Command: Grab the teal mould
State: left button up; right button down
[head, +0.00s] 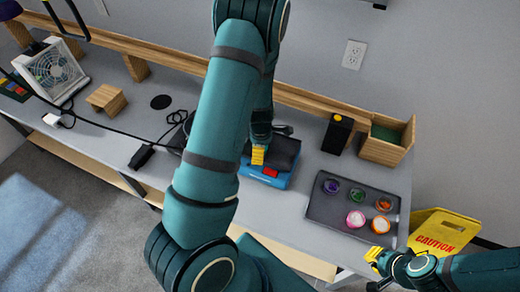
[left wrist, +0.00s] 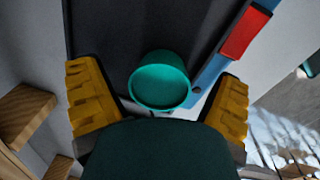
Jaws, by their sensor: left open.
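The teal mould (left wrist: 160,80) is a small round cup on the dark bed (left wrist: 105,30) of a blue machine with a red part. The machine (head: 272,178) stands on the bench in the head view, where the mould is hidden behind my left arm and gripper. My left gripper (left wrist: 158,92) is open, its yellow fingers on either side of the mould with gaps to both. In the head view its yellow fingertips (head: 258,155) are over the machine. My right gripper (head: 376,268) is low at the right, away from the machine; its opening is unclear.
A dark tray (head: 318,208) with several coloured pots lies to the right of the machine. A wooden box (head: 386,152) and a black box (head: 336,137) stand behind. Cables and a black adapter (head: 141,156) lie to the left. A yellow caution sign (head: 440,233) is beyond the bench's right end.

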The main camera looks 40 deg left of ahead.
pick_arm(q)
jog(key=c, duration=1.3)
jog(key=shift+c, duration=0.4)
